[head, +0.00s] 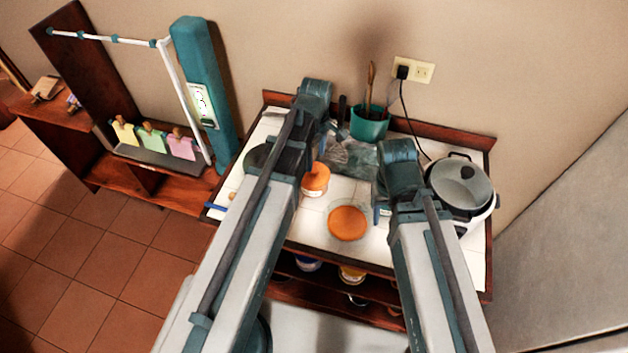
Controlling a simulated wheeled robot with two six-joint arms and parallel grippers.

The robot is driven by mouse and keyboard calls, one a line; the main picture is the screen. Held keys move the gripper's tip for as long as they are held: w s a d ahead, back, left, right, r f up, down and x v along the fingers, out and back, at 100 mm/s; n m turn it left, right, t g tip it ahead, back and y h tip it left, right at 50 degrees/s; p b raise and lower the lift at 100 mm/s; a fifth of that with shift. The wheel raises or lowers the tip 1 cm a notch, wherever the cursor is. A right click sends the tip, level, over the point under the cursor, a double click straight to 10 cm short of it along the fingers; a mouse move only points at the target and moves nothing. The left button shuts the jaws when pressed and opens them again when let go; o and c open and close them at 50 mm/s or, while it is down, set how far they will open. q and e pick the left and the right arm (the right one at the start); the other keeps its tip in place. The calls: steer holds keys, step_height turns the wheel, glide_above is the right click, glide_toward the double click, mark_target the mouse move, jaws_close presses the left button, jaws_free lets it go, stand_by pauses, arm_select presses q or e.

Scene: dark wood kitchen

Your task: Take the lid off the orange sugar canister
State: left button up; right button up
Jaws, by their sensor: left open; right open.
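A rounded orange item with a small knob-like top (316,178) stands on the white counter, partly behind my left arm; it looks like the sugar canister with its lid on. A flat round orange disc (347,222) with a pale rim lies in front of it; I cannot tell whether it is a lid or a dish. My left gripper (336,127) is open, beyond the orange item near the back of the counter, partly hidden by its own wrist. My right gripper (382,213) is open, to the right of the disc. Neither gripper visibly holds anything.
A teal pot with utensils (369,128) stands at the back. A lidded cooker (462,184) fills the right side. A crumpled clear or grey item (350,156) lies mid-counter. Jars (351,275) sit on the shelf below. A rack with coloured cards (152,138) stands left.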

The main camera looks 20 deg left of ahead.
mark_target(314, 173)
arm_select(q)
steer(key=shift+f, duration=0.3)
steer(key=f+b, duration=0.5)
steer(key=shift+w+a+f, duration=0.1)
steer(key=shift+a, duration=0.25)
jaws_close()
